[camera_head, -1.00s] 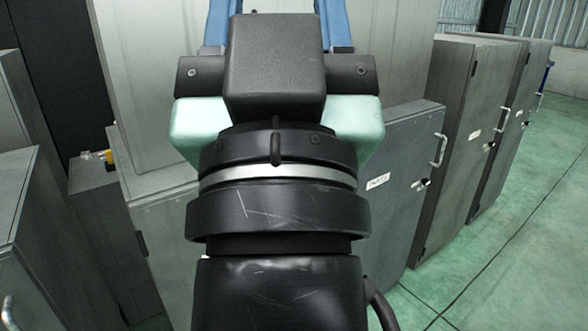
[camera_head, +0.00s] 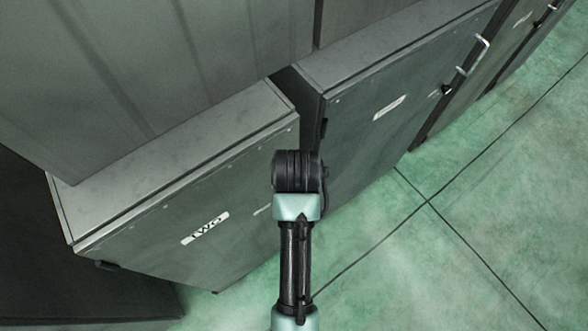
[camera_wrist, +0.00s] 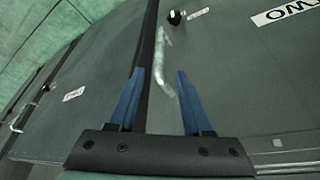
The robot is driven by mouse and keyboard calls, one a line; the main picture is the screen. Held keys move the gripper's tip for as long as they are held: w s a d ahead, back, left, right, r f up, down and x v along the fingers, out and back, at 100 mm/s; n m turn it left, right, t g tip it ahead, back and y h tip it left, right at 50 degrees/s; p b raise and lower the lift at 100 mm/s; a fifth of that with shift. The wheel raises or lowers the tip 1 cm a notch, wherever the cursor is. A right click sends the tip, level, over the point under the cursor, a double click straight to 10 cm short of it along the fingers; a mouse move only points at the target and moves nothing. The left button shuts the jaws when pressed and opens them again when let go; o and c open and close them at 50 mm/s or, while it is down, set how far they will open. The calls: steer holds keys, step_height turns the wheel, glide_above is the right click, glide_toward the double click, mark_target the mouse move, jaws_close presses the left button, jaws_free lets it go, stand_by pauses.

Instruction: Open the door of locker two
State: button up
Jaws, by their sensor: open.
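Locker two is a low grey cabinet with a white "TWO" label; its shut door (camera_head: 160,245) faces the floor side in the head view. In the wrist view the door (camera_wrist: 240,80) fills the right side, with its label upside down. Its silver bar handle (camera_wrist: 163,65) stands off the door, near the dark seam by the neighbouring locker, with a round black knob (camera_wrist: 175,17) beside it. My gripper (camera_wrist: 160,72) is open, and its two blue fingers appear on either side of the handle. Contact cannot be told. In the head view my wrist hides the gripper and handle.
A neighbouring locker (camera_head: 400,115) with its own label and handle stands to the right, its door shut. More lockers continue beyond it. Tall grey cabinets (camera_head: 150,60) rise behind. The green floor (camera_head: 450,240) in front of the lockers is clear.

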steer(key=x, duration=1)
steer(key=shift+w+f+p, duration=0.25)
steer(key=shift+w+p, duration=0.1)
steer(key=shift+p, duration=0.05)
jaws_close()
stand_by(0.9)
